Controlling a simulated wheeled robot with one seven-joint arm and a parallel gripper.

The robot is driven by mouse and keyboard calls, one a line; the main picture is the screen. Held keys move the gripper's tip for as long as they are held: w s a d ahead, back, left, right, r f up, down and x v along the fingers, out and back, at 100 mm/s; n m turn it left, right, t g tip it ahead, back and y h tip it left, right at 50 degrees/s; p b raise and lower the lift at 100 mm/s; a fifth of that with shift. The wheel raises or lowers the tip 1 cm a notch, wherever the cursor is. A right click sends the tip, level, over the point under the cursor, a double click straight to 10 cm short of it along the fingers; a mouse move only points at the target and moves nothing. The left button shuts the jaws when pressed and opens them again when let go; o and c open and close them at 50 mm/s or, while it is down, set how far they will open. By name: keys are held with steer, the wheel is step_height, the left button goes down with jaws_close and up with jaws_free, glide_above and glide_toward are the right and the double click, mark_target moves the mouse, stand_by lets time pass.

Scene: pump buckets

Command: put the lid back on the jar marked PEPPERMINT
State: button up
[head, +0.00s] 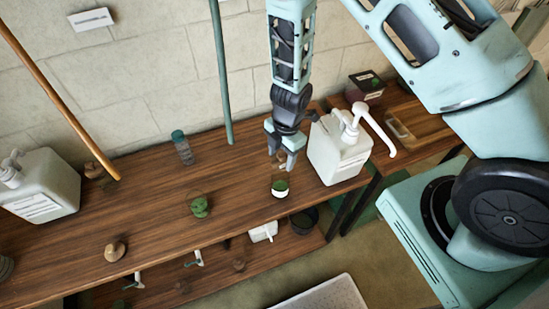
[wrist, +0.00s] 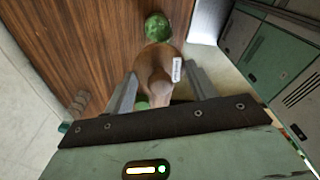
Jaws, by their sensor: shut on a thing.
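My gripper (head: 282,160) points down over the right part of the wooden bench, just left of the right white pump bucket. It is shut on a wooden knobbed lid, whose knob shows between the fingers in the wrist view (wrist: 157,84). Directly below the gripper in the head view is a small clear jar (head: 280,187) with green contents and a white label. The label's writing is too small to read. Whether the lid touches the jar's rim I cannot tell. A white label (wrist: 177,70) shows beside the lid in the wrist view.
The right pump bucket (head: 338,150) stands close to my gripper. A jar of green balls (head: 199,206), a teal-topped jar (head: 182,146) and a loose wooden knob (head: 116,250) stand leftward on the bench (head: 150,205). Poles lean behind. Another pump bucket (head: 42,188) is far left.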

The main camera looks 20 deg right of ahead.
mark_target(281, 164)
steer(key=shift+f+b, duration=2.25)
steer(key=shift+b, duration=0.25)
steer(key=shift+f+b, duration=0.55)
steer(key=shift+f, duration=0.4)
steer(key=shift+r+p, duration=0.1)
steer(key=shift+p, duration=0.45)
steer(key=shift+f+p, duration=0.2)
steer(key=shift+p, duration=0.2)
steer(key=o, duration=1.4)
steer(key=shift+o, duration=0.2)
steer(key=shift+r, duration=0.15)
